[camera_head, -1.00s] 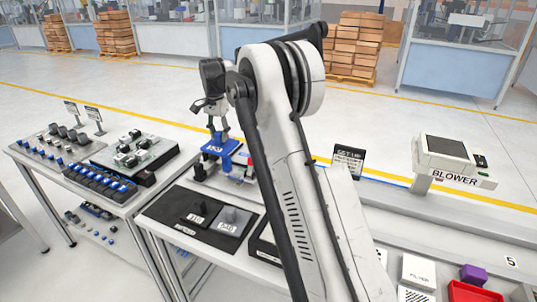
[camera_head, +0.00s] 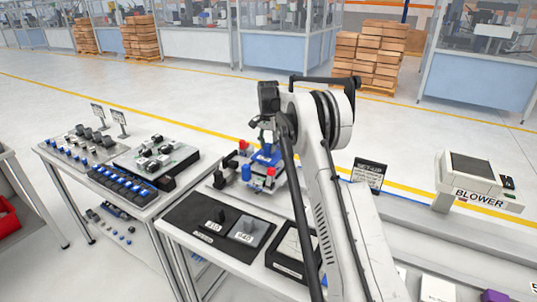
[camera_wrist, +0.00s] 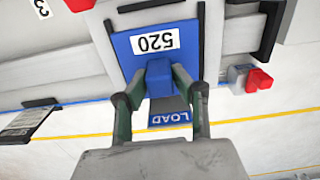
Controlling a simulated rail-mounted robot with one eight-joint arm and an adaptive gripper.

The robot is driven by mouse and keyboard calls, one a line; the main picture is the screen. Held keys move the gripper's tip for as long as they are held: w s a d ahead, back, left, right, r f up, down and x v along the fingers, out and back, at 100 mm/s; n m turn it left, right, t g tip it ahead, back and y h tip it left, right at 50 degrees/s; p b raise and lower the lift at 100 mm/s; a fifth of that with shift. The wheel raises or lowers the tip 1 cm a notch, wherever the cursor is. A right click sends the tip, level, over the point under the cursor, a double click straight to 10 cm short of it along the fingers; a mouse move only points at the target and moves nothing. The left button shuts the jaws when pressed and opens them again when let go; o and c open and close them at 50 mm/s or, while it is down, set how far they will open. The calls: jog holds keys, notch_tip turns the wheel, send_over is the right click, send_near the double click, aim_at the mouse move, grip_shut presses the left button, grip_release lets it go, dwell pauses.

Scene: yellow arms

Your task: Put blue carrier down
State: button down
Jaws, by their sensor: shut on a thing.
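The blue carrier (camera_wrist: 117,42) is a flat blue plate with a white "520" label and a blue block (camera_wrist: 159,72) at its near edge. My gripper (camera_wrist: 160,88) is shut on that block, one finger on each side, in the wrist view. In the head view my gripper (camera_head: 266,141) points down and holds the carrier (camera_head: 265,157) over the back edge of the front table. A blue "LOAD" label (camera_wrist: 170,118) shows below the block in the wrist view. I cannot tell whether the carrier touches the surface under it.
Red and blue parts (camera_head: 270,171) stand close by the carrier. A dark mat (camera_head: 190,222) with two labelled blocks and a black-framed tray (camera_head: 284,266) lie nearer on the table. A set-up sign (camera_head: 368,174) and the blower (camera_head: 478,180) stand to the right.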

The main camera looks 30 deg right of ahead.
aim_at(269, 154)
jog(key=shift+f+p, duration=0.35)
jog(key=shift+f, duration=1.7)
jog(key=shift+f, duration=0.15)
jog(key=c, duration=1.4)
grip_release()
jog(key=shift+c, duration=0.2)
